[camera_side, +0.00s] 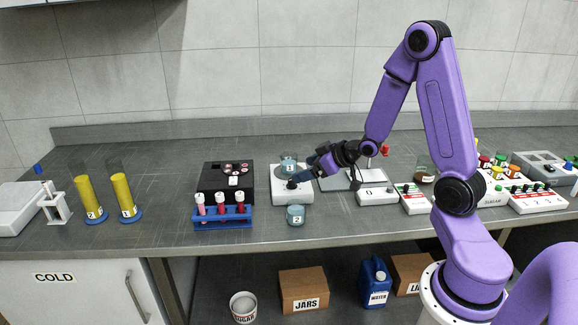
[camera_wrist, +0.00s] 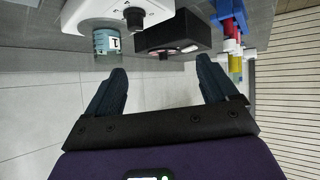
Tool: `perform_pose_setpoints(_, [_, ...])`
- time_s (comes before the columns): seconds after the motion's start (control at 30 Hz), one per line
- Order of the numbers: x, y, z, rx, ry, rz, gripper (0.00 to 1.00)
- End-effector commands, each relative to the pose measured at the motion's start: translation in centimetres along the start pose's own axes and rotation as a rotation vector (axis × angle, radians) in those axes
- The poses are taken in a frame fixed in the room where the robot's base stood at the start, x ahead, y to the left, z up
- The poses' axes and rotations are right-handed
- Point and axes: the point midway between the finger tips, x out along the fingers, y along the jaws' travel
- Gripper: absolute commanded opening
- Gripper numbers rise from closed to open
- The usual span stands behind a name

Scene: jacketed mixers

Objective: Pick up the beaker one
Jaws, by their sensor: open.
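A small glass beaker with pale blue liquid, which I take to be beaker one, stands on the plate of a white mixer (camera_side: 292,198) in the side view (camera_side: 288,162). In the wrist view this beaker (camera_wrist: 106,41) shows at the upper left, its label looking like a 1, against the mixer (camera_wrist: 90,12). My gripper (camera_side: 305,169) is open and empty, just right of the beaker in the side view. In the wrist view the fingers (camera_wrist: 160,68) are spread wide, with the beaker beyond the left fingertip, not between them. A similar beaker marked 2 (camera_side: 296,214) stands in front of the mixer.
A black device (camera_side: 226,176) and a blue rack (camera_side: 222,216) with red tubes stand left of the mixer. Two yellow cylinders (camera_side: 90,198) are farther left. White devices (camera_side: 376,195) crowd the right. Bare counter lies between the cylinders and the rack.

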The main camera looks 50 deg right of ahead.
Motion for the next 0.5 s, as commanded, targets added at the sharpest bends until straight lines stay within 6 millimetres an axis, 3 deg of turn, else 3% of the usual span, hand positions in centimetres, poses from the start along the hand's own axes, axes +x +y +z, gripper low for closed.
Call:
perform_pose_setpoints(0.03, [-0.1,2.0,0.6,0.038,0.035,0.03,0.87])
perform_pose_setpoints(0.2, [-1.0,6.7,1.2,0.123,0.168,0.102,0.87])
perform_pose_setpoints(0.33, [-1.7,8.6,1.5,0.157,0.23,0.134,0.87])
perform_pose_setpoints(0.5, [-1.2,9.4,1.4,0.166,0.254,0.143,0.87])
